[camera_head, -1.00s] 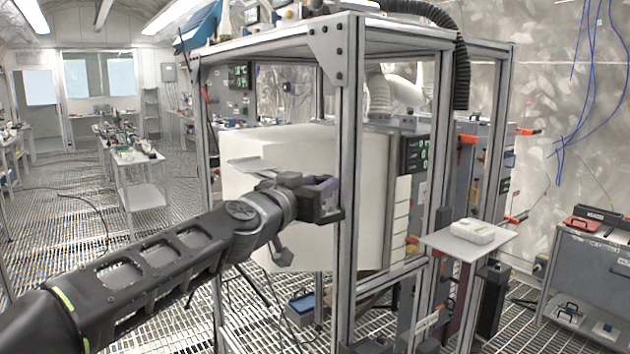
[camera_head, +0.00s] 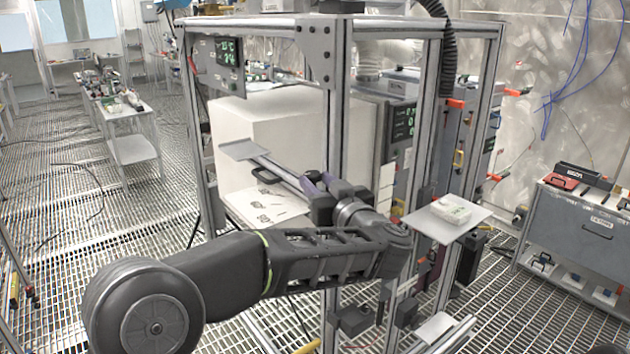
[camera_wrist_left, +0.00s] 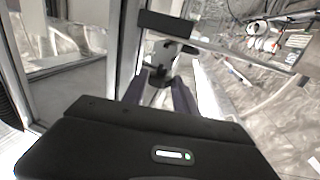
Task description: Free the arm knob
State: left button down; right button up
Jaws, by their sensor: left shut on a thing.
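A grey metal arm (camera_head: 285,170) with a flat plate (camera_head: 244,150) at its far end reaches out beside the white box in the frame. My left gripper (camera_head: 312,184) is at the near end of this arm, by the front post. Its purple-grey fingers point up and left. In the left wrist view, the fingers (camera_wrist_left: 165,92) are closed around a small dark part. The arm knob is mostly hidden by the fingers, and its shape cannot be made out. My right gripper is not in view.
The aluminium frame's front post (camera_head: 336,110) stands close to my gripper. A small shelf (camera_head: 432,226) with a white box (camera_head: 451,208) sticks out at right. A large white block (camera_head: 265,125) fills the frame's left side. Open grating floor (camera_head: 60,200) lies at left.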

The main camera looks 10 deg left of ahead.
pick_arm(q)
jog(key=n+g+y, duration=0.3)
jog(key=w+n+g+y, duration=0.1)
jog(key=g, duration=0.1)
jog(key=shift+d+f+y, duration=0.25)
jog(key=shift+d+y, duration=0.1)
jog(key=shift+y, duration=0.05)
jog(key=shift+r+n+g, duration=0.1)
jog(key=shift+n+g, duration=0.2)
jog(key=c, duration=1)
grip_release()
jog(key=shift+a, duration=0.1)
jog(key=shift+o, duration=0.2)
jog(key=shift+r, duration=0.15)
jog(key=shift+r, duration=0.1)
